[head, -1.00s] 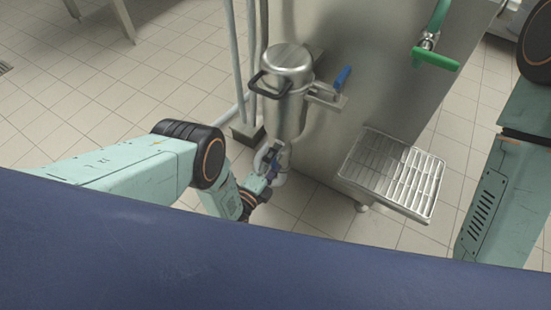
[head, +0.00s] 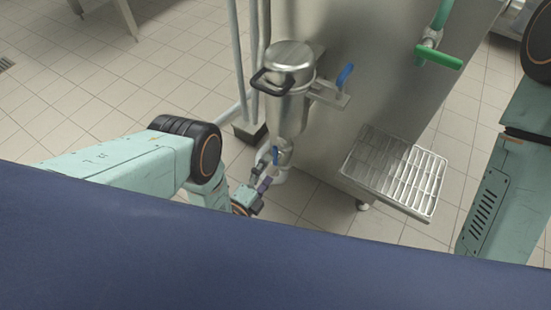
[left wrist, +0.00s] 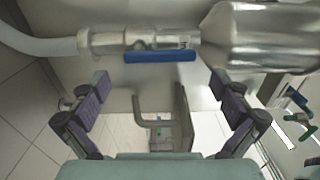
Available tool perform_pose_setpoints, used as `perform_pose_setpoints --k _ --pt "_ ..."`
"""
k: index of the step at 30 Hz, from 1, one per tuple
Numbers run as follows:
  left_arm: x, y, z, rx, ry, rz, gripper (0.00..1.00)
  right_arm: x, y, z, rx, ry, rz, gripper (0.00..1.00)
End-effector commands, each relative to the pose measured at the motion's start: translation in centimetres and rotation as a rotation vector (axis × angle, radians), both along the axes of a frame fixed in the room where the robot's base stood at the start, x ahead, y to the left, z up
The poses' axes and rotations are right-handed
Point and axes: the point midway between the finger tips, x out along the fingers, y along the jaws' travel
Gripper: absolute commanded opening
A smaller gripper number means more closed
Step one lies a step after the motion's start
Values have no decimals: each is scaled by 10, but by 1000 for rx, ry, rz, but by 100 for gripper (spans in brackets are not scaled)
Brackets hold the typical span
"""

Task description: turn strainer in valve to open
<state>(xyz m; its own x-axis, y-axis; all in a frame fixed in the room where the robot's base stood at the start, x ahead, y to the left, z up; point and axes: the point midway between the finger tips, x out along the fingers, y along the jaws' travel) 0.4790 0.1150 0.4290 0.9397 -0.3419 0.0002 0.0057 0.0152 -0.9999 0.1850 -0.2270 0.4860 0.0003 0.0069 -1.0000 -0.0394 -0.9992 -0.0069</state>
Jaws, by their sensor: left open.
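The strainer (head: 289,100) is an upright steel vessel with a lid and black handle, beside the steel cabinet. Its inlet valve (head: 283,148) is low on the strainer, with a small blue lever (head: 275,155). In the left wrist view the strainer body (left wrist: 262,38) is at upper right, and the blue lever (left wrist: 160,57) lies along the pipe line. My left gripper (head: 263,183) is just below the valve in the head view. In the left wrist view its purple-padded fingers (left wrist: 160,86) are spread, empty and apart from the lever. My right gripper is out of view.
A second blue lever (head: 345,76) sits at the strainer's upper right. A green-handled valve (head: 438,56) is on the cabinet (head: 385,70). A steel drip grate (head: 418,180) juts out at right. Vertical pipes (head: 240,60) stand behind the strainer. Tiled floor is clear at left.

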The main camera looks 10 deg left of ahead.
Motion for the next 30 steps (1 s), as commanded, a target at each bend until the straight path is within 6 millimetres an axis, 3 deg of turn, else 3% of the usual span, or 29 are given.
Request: perform_pose_setpoints --k 6,12,25,30 --pt "-42 15 0 0 3 2 100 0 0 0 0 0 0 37" --pt "-62 23 0 0 0 1 100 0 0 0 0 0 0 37" --pt "-67 24 0 0 -1 1 100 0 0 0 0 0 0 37" --pt "-55 20 1 -2 -5 -1 100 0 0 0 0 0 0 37"
